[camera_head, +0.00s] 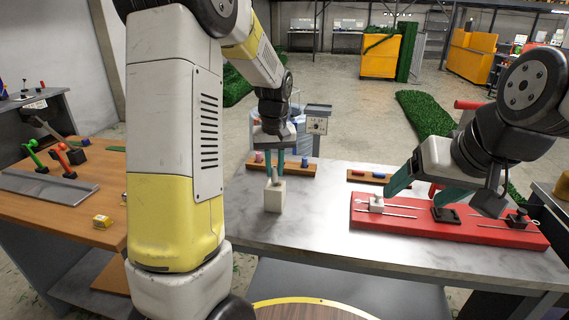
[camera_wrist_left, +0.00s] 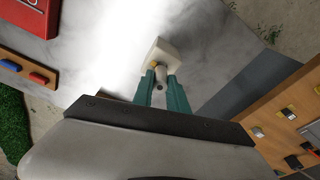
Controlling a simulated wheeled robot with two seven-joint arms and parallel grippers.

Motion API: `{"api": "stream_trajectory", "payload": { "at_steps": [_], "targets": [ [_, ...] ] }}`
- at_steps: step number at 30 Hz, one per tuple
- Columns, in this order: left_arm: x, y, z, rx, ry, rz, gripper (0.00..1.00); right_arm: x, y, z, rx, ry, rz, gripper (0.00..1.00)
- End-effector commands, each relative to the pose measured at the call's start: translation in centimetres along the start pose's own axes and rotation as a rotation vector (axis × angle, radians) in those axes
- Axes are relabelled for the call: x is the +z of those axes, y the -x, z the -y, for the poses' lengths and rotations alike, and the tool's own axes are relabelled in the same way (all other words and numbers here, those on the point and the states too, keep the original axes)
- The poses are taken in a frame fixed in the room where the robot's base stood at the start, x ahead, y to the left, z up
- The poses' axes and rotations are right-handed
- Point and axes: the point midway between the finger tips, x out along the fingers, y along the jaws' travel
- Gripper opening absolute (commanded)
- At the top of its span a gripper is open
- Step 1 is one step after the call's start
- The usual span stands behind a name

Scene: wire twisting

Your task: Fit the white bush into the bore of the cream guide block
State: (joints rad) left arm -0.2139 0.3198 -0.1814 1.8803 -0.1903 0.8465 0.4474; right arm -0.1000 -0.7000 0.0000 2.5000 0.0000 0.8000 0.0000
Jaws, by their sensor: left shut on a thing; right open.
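The cream guide block (camera_head: 275,197) stands upright on the marble table in the head view. It also shows in the left wrist view (camera_wrist_left: 160,50), with a small brass-coloured spot on the face toward me. My left gripper (camera_head: 275,177) is right above the block, pointing down, shut on the white bush. The bush shows between the teal fingertips (camera_wrist_left: 159,88) in the left wrist view (camera_wrist_left: 160,77), close to the brass spot. I cannot tell whether the bush touches or enters the bore. My right gripper (camera_head: 422,198) is open over the red board.
The red board (camera_head: 440,228) carries clamps and metal rods at the right. Wooden racks with coloured pegs (camera_head: 318,167) (camera_head: 368,177) lie behind the block. A wooden bench (camera_head: 60,215) with levers stands at the left. The marble between block and red board is clear.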

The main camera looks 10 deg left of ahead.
Motion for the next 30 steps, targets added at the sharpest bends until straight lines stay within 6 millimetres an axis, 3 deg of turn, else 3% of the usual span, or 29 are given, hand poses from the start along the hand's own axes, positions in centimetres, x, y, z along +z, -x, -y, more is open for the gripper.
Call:
{"api": "stream_trajectory", "payload": {
  "at_steps": [30],
  "targets": [
    [0.3,-2.4,0.0,0.0,0.0,0.001,0.0,0.0,0.0,0.0,0.0,0.0,0.0,0.76]
  ]
}}
